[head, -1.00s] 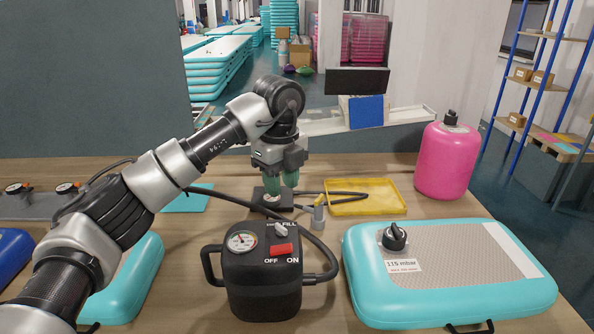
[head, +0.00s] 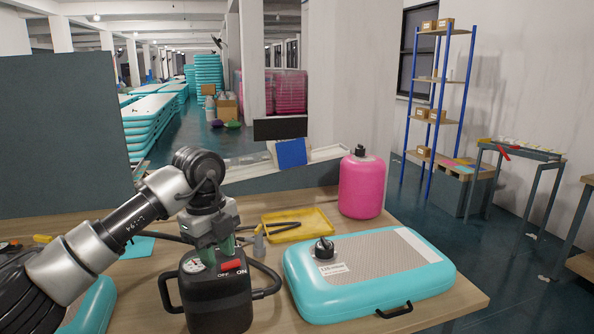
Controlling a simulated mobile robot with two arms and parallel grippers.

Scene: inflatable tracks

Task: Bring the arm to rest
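My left arm comes in from the left edge over the wooden table. My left gripper (head: 216,248) points down with two green fingertips, a gap showing between them and nothing visible in it. In the picture it lies just above and behind the black pump (head: 217,300), which has a round gauge (head: 195,265) and a red ON/OFF switch. The fingertips' lower ends are partly hidden behind the pump, so contact is unclear. My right gripper is not in view.
A turquoise inflatable mat (head: 350,290) with a black valve lies right of the pump. A yellow tray (head: 312,234) and a pink cylinder (head: 361,188) stand behind it. A grey nozzle (head: 258,243) is near the gripper. A blue-posted shelf (head: 433,80) stands on the floor beyond.

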